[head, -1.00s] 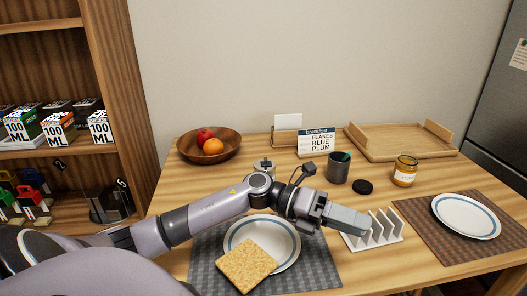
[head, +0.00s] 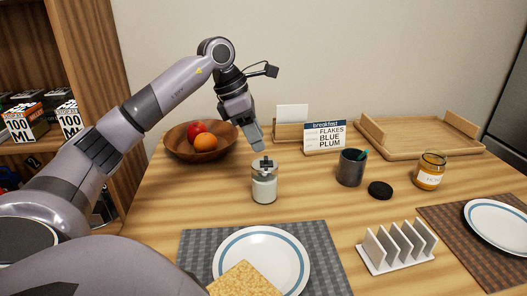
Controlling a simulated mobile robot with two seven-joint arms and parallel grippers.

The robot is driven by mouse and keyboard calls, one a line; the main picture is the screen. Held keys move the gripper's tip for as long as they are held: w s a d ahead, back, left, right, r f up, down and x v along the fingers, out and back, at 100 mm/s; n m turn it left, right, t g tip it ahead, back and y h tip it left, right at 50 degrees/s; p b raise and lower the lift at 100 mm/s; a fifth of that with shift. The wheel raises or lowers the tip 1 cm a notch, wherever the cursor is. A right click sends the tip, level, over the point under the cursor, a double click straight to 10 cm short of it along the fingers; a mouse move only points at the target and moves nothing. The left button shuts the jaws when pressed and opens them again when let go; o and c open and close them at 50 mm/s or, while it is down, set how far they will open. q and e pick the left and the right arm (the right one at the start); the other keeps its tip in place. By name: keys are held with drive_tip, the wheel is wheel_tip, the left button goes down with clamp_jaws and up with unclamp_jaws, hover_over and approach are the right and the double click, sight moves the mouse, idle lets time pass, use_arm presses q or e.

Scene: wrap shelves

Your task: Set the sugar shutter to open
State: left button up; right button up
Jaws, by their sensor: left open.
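A small glass jar (head: 264,188) with white contents and a grey metal top stands upright on the table, behind the checked grey mat. It looks like the sugar pot. Its top (head: 264,167) carries a dark cross-shaped part; I cannot tell whether the shutter is open or closed. My left gripper (head: 258,143) is open and empty, pointing down just above and behind the jar's top, seemingly apart from it. My right gripper is not in view.
A fruit bowl (head: 173,146) stands left of the gripper. A breakfast card (head: 324,146), dark cup (head: 351,172), black lid (head: 380,190) and honey-coloured jar (head: 430,177) stand to the right. A white rack (head: 372,257) and a plate (head: 297,257) are nearer. Table left of the jar is clear.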

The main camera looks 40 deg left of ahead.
sight(266, 158)
use_arm(q)
drive_tip(key=shift+x, duration=2.4)
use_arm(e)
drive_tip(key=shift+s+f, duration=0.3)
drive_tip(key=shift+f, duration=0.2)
use_arm(q)
clamp_jaws()
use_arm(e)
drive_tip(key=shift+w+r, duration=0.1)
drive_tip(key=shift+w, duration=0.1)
use_arm(q)
drive_tip(key=shift+s+a+r, duration=0.1)
drive_tip(key=shift+s+a, duration=0.25)
drive_tip(key=shift+s, duration=0.05)
drive_tip(key=shift+s+a, duration=0.4)
drive_tip(key=shift+s, duration=0.05)
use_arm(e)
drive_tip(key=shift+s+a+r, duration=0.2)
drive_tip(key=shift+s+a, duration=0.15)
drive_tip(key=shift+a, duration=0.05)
use_arm(q)
unclamp_jaws()
drive_tip(key=shift+w, duration=0.1)
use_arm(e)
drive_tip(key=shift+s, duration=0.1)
